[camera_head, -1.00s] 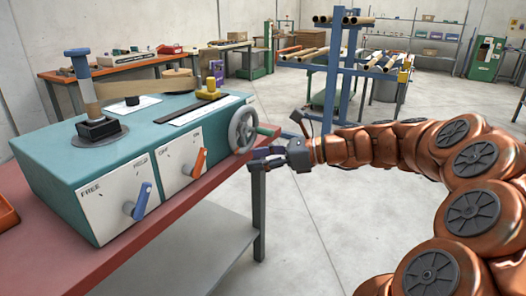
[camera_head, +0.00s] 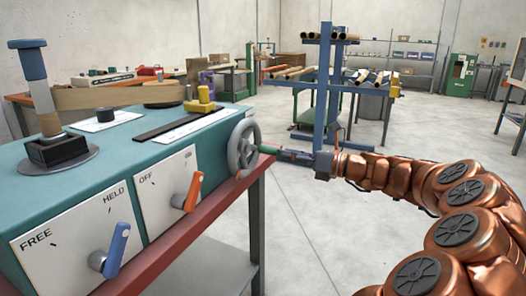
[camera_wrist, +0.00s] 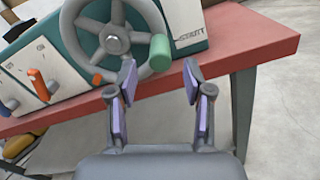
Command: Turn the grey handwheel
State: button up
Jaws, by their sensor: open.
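The grey handwheel (camera_head: 244,148) is on the right end of the teal winder (camera_head: 222,112), with a green knob handle at its rim. In the wrist view the handwheel (camera_wrist: 108,30) is at the top centre-left, and its green handle (camera_wrist: 160,53) sticks out towards me. My gripper (camera_wrist: 160,72) is open with its two fingers apart. The handle lies just beyond and between the fingertips in that picture; I see no contact. In the head view my gripper (camera_head: 290,154) is right of the handle and its fingers partly overlap it.
The winder stands on a red bench (camera_head: 200,218). Its front panels carry a blue lever (camera_head: 117,245) beside FREE and HELD, and an orange lever (camera_head: 190,190) near OFF. A blue rack (camera_head: 322,90) with tubes stands behind. The floor right of the bench is clear.

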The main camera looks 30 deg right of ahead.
aim_at(260, 149)
jog(key=b+x, duration=0.1)
jog(key=x, duration=0.5)
jog(key=shift+w+a+b, duration=0.15)
jog(key=shift+b, duration=0.2)
grip_shut()
dwell(0.4)
